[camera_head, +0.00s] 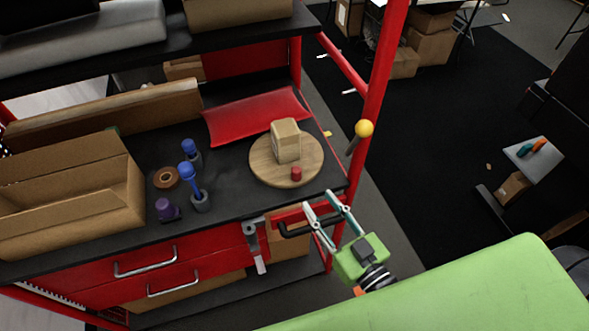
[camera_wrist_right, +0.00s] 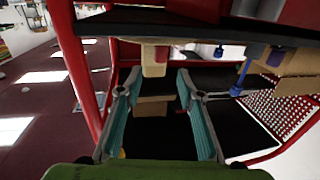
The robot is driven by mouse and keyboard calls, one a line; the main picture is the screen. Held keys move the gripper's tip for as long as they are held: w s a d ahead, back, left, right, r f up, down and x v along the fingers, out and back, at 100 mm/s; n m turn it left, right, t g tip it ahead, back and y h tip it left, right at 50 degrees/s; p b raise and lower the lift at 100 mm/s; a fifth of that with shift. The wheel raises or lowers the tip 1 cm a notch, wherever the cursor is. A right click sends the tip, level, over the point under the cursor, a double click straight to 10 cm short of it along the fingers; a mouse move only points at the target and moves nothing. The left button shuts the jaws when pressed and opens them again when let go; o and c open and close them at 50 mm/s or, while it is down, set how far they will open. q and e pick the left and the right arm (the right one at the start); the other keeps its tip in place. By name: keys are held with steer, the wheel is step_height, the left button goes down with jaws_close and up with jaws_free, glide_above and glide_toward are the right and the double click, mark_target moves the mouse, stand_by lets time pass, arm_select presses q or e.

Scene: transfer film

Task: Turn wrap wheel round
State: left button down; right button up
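The wrap wheel is a round light-wood disc (camera_head: 262,169) lying flat on the dark bench top. A small cardboard box (camera_head: 286,141) stands on it, and a short red knob (camera_head: 297,173) sits near its front edge. My right gripper (camera_head: 319,201) is at the bench's front right corner, in front of the wheel and apart from the knob. Its two teal fingers are spread with nothing between them; they also show apart in the right wrist view (camera_wrist_right: 154,88). The wheel is not clearly seen in the wrist view. My left gripper is not in view.
A black handle (camera_head: 296,232) on the red cart front is close by my right fingers. A red post (camera_head: 378,90) and a yellow ball (camera_head: 364,128) stand right of the wheel. Blue-handled tools (camera_head: 188,172), a tape roll (camera_head: 166,178) and an open carton (camera_head: 70,205) are left.

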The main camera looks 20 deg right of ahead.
mark_target(299, 177)
steer(key=p+x, duration=0.2)
steer(key=x, duration=0.9)
steer(key=shift+w+a, duration=0.15)
jaws_close()
